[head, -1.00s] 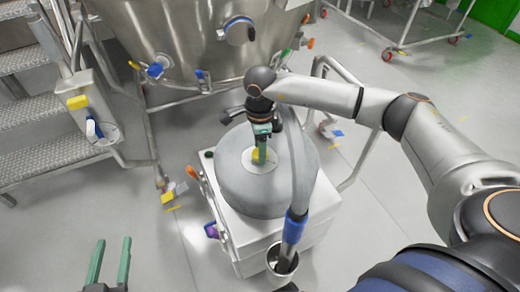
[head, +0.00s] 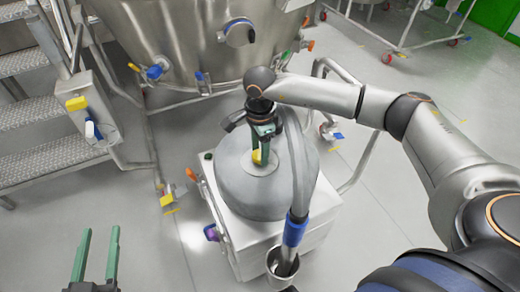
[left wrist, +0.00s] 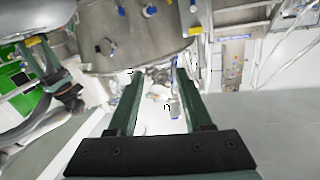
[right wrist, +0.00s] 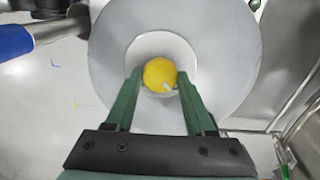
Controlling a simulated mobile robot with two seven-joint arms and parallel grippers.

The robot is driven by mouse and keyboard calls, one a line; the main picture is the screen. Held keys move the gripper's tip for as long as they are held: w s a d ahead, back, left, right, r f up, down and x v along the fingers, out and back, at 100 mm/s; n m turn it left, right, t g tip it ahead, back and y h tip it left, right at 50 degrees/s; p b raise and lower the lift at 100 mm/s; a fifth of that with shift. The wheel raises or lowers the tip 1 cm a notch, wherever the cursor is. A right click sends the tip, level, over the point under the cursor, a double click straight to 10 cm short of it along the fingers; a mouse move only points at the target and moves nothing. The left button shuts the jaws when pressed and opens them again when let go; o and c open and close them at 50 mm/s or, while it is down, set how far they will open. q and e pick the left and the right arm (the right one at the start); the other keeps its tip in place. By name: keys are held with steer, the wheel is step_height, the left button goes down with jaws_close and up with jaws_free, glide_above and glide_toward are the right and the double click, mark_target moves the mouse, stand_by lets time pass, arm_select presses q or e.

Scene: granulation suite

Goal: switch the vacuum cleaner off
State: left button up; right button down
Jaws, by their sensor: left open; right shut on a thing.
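The vacuum cleaner has a grey round top (head: 238,185) on a white boxy base (head: 262,246). A yellow knob (right wrist: 158,70) with a pale pointer mark sits on a white disc (right wrist: 150,48) in the middle of the top. The mark points to the lower right in the right wrist view. My right gripper (head: 262,152) comes down from above and is shut on the yellow knob, one finger on each side. My left gripper (head: 97,235) is open and empty at the lower left of the head view, apart from the cleaner.
A hose with a blue cuff (head: 295,229) runs down the cleaner's right side. A large steel vessel (head: 190,40) stands close behind. Metal steps (head: 45,140) are on the left. Floor (head: 145,225) between the steps and cleaner is mostly clear.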

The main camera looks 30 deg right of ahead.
steer(key=shift+c, duration=1.3)
jaws_free()
steer(key=shift+r, duration=0.1)
steer(key=shift+r, duration=0.35)
arm_select(q)
steer(key=s+f+g+p, duration=0.1)
steer(key=s+f+g, duration=0.1)
steer(key=f, duration=0.4)
steer(key=s+f+n+g+y+p, duration=0.1)
steer(key=s+f+g, duration=0.1)
steer(key=f, duration=0.4)
steer(key=shift+s+f+n+g, duration=0.2)
steer(key=shift+n+g, duration=0.1)
steer(key=shift+g, duration=0.6)
arm_select(e)
step_height(320, 180, up, 12)
steer(key=shift+f, duration=0.15)
arm_select(q)
steer(key=shift+a+r, duration=0.1)
